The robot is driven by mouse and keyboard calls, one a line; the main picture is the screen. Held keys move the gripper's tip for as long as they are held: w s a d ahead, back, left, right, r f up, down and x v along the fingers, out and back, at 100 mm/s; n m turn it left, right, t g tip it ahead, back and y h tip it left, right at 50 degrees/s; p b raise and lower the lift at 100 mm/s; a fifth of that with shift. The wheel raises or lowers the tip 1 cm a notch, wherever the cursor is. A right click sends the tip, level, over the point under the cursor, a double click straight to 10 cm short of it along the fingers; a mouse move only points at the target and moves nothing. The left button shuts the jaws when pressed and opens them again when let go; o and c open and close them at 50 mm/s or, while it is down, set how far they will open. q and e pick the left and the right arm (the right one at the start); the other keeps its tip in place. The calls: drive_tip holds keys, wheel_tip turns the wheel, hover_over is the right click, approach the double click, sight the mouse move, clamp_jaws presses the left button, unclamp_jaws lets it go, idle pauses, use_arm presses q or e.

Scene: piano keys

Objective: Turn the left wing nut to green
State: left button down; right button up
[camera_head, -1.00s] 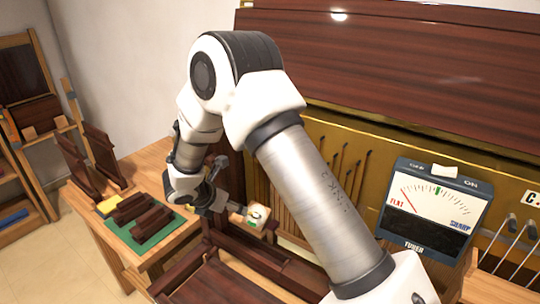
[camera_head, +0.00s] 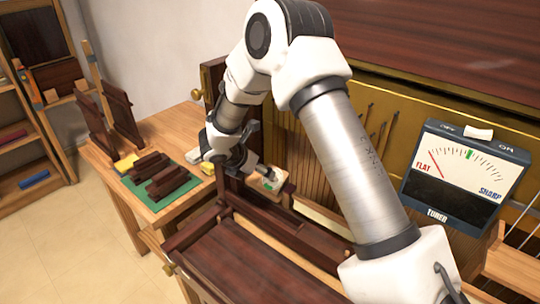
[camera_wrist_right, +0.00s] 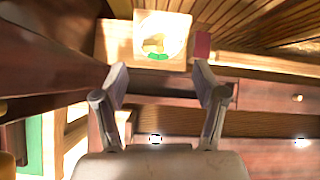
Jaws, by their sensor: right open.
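The left wing nut (camera_wrist_right: 154,44) is small and pale, on a light wooden block (camera_wrist_right: 112,42). A green mark (camera_wrist_right: 158,57) shows on the near side of a pale, glaring dial around it. In the head view the block (camera_head: 272,188) sits at the left end of the piano's inside, partly hidden by my right gripper (camera_head: 262,170). In the right wrist view my right gripper (camera_wrist_right: 161,75) is open and empty. Its two fingers are spread just short of the block, with the wing nut ahead between them. The wing nut's exact angle is hard to tell. My left gripper is not in view.
A tuner (camera_head: 463,185) stands at the right, its needle toward FLAT. Dark key pieces (camera_head: 165,178) lie on a green mat (camera_head: 188,192) on the wooden bench at the left. Dark piano boards (camera_head: 250,265) lie below my right gripper.

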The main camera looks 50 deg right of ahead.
drive_tip(key=shift+d+f, duration=0.1)
drive_tip(key=shift+d, duration=0.05)
drive_tip(key=shift+f, duration=0.1)
drive_tip(key=shift+d+f+b, duration=0.4)
drive_tip(key=shift+d+f, duration=0.05)
drive_tip(key=shift+f, duration=0.05)
drive_tip(key=shift+f, duration=0.1)
drive_tip(key=shift+b+x, duration=1.15)
drive_tip(key=shift+x, duration=1.9)
drive_tip(key=shift+a+r+p, duration=0.35)
drive_tip(key=shift+r+p, duration=0.2)
drive_tip(key=c, duration=0.9)
